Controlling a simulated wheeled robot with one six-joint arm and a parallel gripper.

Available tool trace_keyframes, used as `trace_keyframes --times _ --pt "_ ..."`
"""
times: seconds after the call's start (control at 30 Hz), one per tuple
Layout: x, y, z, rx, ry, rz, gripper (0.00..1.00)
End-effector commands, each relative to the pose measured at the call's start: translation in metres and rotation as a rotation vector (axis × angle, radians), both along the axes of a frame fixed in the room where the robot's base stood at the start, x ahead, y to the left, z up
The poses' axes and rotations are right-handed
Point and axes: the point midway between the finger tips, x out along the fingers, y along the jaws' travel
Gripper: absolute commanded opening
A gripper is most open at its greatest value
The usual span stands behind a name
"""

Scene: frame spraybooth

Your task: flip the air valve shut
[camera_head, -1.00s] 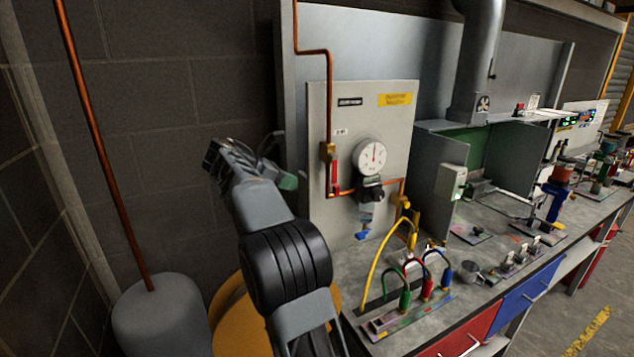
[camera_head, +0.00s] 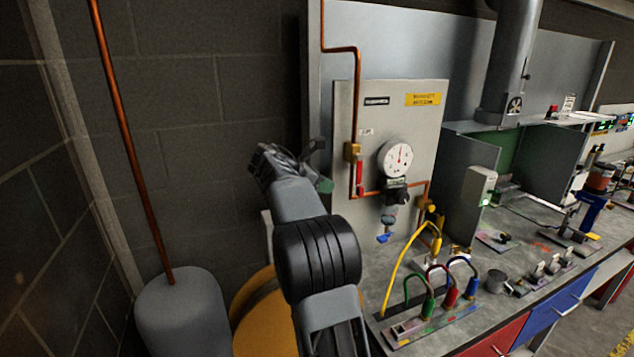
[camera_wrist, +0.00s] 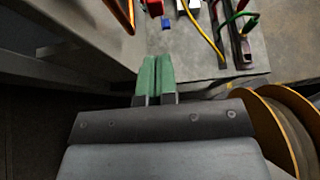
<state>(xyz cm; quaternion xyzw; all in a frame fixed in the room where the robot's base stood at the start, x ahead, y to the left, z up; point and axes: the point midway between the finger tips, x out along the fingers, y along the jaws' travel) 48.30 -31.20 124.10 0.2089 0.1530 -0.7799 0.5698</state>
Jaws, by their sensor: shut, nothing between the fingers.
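The air valve has a brass body (camera_head: 353,152) on the copper pipe of the grey panel. Its red lever (camera_head: 360,178) hangs down along the vertical pipe, seemingly in line with it. My gripper (camera_head: 325,186) is left of the panel in the head view, at about the lever's height in the picture and apart from it. Its green fingertips (camera_wrist: 156,75) are together and empty in the wrist view. A red part (camera_wrist: 155,8) at the top edge of the wrist view may be the lever; it is cut off.
A round gauge (camera_head: 398,158) and a regulator (camera_head: 396,194) sit right of the valve. Below are a yellow hose (camera_head: 400,262) and coloured hose fittings on the bench (camera_head: 470,330). A grey cylinder (camera_head: 180,312) and an orange reel (camera_head: 262,315) stand at lower left.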

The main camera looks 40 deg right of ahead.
Motion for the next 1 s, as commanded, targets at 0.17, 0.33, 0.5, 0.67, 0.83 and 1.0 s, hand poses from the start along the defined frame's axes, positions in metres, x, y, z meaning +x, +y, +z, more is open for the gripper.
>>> trace_keyframes --times 0.17,0.33,0.5,0.67,0.83,1.0 --pt "-0.009 -0.028 -0.017 0.000 0.001 -0.002 0.00" --pt "-0.016 -0.051 -0.021 -0.001 0.000 -0.001 0.00" --pt "-0.021 -0.066 -0.021 0.000 0.000 0.001 0.00" --pt "-0.023 -0.072 -0.021 -0.001 0.001 0.001 0.00" --pt "-0.023 -0.074 -0.022 0.000 0.000 0.002 0.00" --pt "-0.023 -0.074 -0.022 0.000 0.000 0.002 0.00"
